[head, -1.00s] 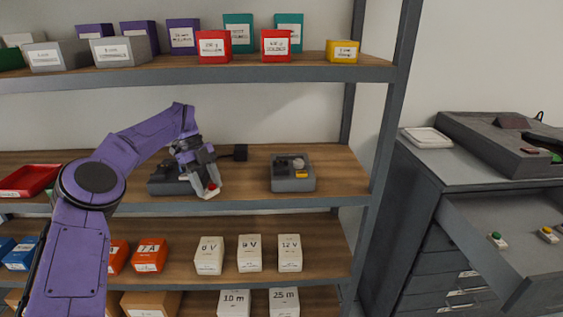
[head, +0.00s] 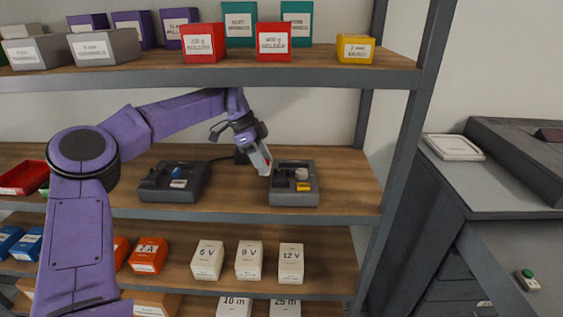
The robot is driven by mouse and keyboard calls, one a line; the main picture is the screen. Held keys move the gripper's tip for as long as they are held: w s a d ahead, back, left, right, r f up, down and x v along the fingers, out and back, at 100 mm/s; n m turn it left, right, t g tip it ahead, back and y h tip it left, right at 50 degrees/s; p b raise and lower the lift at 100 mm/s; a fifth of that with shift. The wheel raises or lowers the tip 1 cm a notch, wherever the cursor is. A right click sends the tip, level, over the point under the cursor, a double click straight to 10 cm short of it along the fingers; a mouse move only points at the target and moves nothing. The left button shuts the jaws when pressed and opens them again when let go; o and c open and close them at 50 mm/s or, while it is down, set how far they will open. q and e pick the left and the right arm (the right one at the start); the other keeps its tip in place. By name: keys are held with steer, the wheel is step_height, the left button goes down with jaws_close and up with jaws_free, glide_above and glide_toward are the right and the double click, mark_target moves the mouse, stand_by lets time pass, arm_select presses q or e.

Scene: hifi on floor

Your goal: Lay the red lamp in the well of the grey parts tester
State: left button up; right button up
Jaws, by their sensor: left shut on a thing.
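My left gripper (head: 264,168) is shut on the red lamp (head: 268,160), of which only a little red shows between the fingers. It is above the middle shelf, at the upper left edge of a grey device (head: 294,198) with a pale round knob and a yellow part on top. I cannot tell if it touches that device. A second, darker grey device (head: 168,194) with a blue part and a white part stands to the left. I cannot tell for sure which is the parts tester, and no well is clearly visible. My right gripper is not in view.
The middle shelf (head: 235,198) is bare between the two devices. A red tray (head: 22,178) lies at its left end. The upper shelf (head: 330,67) with several boxes overhangs it. A shelf post (head: 405,150) stands on the right. White boxes (head: 248,260) stand below.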

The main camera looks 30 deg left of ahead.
arm_select(q)
steer(key=d, duration=0.1)
steer(key=w+d, duration=0.1)
steer(key=d+p, duration=0.1)
steer(key=d, duration=0.1)
steer(key=shift+w+r, duration=0.2)
steer(key=shift+w, duration=0.15)
steer(key=shift+p+x, duration=0.35)
steer(key=shift+x, duration=0.45)
steer(key=shift+f, duration=0.15)
steer(key=o, duration=0.9)
steer(key=shift+a, duration=0.1)
steer(key=shift+c, duration=0.2)
steer(key=shift+o, duration=1.3)
steer(key=shift+w, duration=0.1)
